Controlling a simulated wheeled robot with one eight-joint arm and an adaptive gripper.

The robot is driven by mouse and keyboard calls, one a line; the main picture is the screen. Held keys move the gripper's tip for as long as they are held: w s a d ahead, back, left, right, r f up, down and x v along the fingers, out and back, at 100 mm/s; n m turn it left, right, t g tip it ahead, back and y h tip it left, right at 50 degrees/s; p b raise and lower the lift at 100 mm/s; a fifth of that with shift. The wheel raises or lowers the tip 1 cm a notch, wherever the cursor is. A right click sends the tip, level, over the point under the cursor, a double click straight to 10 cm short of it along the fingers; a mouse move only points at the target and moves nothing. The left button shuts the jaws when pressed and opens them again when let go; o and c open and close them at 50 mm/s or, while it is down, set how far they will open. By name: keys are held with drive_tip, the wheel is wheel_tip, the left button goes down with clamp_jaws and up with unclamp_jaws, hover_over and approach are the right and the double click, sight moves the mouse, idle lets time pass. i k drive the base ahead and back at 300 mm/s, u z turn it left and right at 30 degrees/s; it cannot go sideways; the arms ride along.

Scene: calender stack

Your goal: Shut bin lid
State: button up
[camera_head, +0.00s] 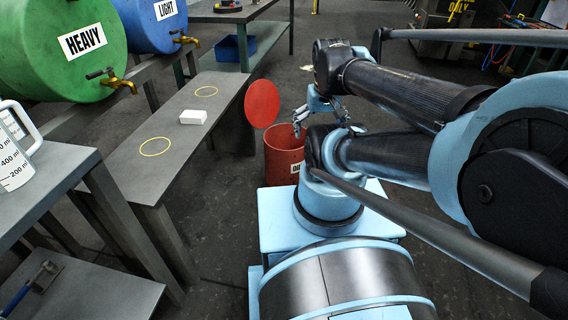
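The red bin (281,160) stands on the floor in the middle of the view, with a partly covered white label on its front. Its round red lid (262,104) is up, standing tilted at the bin's left rim. My gripper (298,130) is at the bin's mouth, to the right of the lid and apart from it in the picture. Its fingers look spread and I see nothing between them. My arm and base hide the right side of the bin.
A grey bench (172,143) with a white block (193,117) and two yellow rings stands left of the bin. Green (60,45) and blue (150,22) barrels with taps are behind it. A measuring jug (14,150) sits on a table at the left edge. Floor behind the bin is clear.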

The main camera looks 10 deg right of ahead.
sight(262, 104)
drive_tip(key=u, duration=0.1)
drive_tip(key=k, duration=0.4)
drive_tip(key=z, duration=0.55)
drive_tip(key=i, duration=1.3)
drive_tip(key=u, duration=0.5)
